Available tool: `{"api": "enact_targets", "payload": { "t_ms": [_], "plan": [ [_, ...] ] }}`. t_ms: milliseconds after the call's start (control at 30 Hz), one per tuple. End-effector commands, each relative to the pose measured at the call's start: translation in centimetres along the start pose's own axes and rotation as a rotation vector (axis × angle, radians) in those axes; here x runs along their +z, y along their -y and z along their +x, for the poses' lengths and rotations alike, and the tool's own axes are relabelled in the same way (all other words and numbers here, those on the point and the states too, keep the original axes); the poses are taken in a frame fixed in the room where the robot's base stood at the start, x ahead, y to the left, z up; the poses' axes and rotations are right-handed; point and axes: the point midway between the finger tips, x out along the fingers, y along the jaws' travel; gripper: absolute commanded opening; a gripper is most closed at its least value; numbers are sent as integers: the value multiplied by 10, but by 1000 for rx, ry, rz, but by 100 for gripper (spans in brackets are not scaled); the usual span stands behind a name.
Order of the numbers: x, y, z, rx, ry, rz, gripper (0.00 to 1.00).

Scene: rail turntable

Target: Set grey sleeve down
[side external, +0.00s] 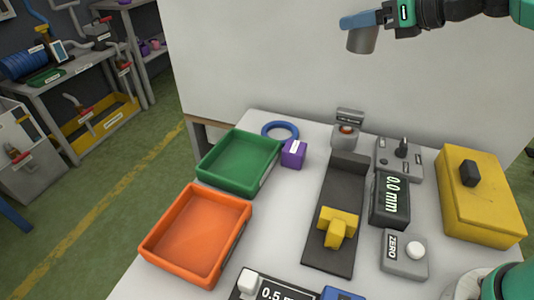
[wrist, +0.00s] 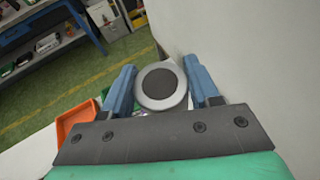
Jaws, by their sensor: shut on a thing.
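The grey sleeve (side external: 361,39) is a short cylinder held high in the air, above the back of the table in the side external view. In the wrist view the grey sleeve (wrist: 161,86) shows end-on as a light ring with a dark middle. My gripper (side external: 362,20) has blue fingers and is shut on the sleeve. In the wrist view my gripper (wrist: 162,84) has one finger on each side of it. The sleeve touches nothing but the fingers.
A green tray (side external: 268,173) and an orange tray (side external: 246,232) stand at the table's left. A blue ring (side external: 295,128) and purple block (side external: 293,154) lie behind. A dark rail (side external: 329,205) carries a yellow piece (side external: 338,226). Grey control boxes (side external: 403,262) and a yellow box (side external: 482,205) fill the right.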

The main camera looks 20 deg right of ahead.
Motion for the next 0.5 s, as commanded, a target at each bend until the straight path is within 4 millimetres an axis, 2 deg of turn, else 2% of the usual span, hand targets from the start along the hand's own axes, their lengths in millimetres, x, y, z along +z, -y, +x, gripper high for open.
{"api": "enact_targets", "payload": {
  "t_ms": [133,500],
  "plan": [
    [2,10,-6,-59,1,25,0],
    [2,9,-6,-57,0,25,0]
  ]
}}
